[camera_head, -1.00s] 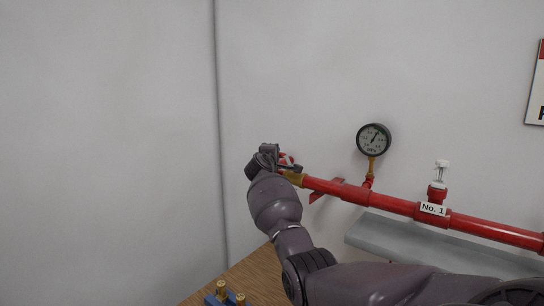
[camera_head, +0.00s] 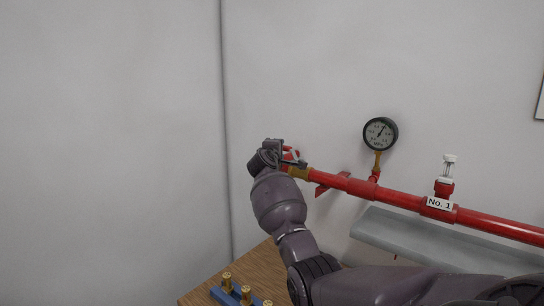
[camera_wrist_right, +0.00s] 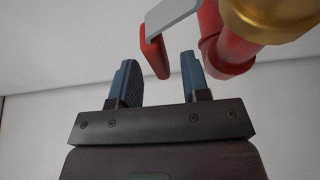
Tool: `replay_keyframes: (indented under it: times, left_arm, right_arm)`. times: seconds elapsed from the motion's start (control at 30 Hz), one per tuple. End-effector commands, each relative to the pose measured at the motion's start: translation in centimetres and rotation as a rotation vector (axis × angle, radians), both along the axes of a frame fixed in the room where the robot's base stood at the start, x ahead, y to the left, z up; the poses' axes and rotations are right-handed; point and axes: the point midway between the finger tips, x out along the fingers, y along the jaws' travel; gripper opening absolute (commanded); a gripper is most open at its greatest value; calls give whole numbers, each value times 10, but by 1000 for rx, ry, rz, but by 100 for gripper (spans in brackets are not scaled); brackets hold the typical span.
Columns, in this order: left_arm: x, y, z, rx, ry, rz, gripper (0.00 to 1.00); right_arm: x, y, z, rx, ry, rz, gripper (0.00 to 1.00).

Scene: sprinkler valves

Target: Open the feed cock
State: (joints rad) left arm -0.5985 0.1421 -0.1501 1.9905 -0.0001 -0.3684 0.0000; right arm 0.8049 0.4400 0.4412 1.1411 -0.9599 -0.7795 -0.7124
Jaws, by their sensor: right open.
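The feed cock shows as a brass body (camera_head: 299,172) at the left end of the red pipe (camera_head: 400,197). In the right wrist view, its brass part (camera_wrist_right: 275,12) is at the top right, and a lever with a red grip (camera_wrist_right: 153,53) on a grey metal strip hangs down. My right gripper (camera_head: 289,156) is at the cock, partly hiding it. In the wrist view, its two blue-grey fingers (camera_wrist_right: 160,62) are apart, and the end of the red grip is between their tips in the picture. Contact cannot be told. My left gripper is out of view.
A pressure gauge (camera_head: 380,133) stands above the pipe. A sprinkler head (camera_head: 447,171) labelled No. 1 is farther right. A grey trough or ledge (camera_head: 430,240) runs below the pipe. A wooden table (camera_head: 262,268) holds a blue rack (camera_head: 228,295) with brass pieces.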

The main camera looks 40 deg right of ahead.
Motion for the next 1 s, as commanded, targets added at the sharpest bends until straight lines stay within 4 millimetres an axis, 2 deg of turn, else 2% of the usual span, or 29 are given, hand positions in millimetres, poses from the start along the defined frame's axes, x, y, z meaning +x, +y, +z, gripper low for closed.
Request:
replay_keyframes:
  times: [0.4,0.6,1.0]
  left_arm:
    - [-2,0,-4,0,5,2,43]
    - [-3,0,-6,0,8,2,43]
    - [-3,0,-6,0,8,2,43]
  right_arm:
    - [-30,49,-1,1,-2,2,43]
    - [-40,66,-1,0,0,2,43]
    - [-44,71,0,1,1,1,43]
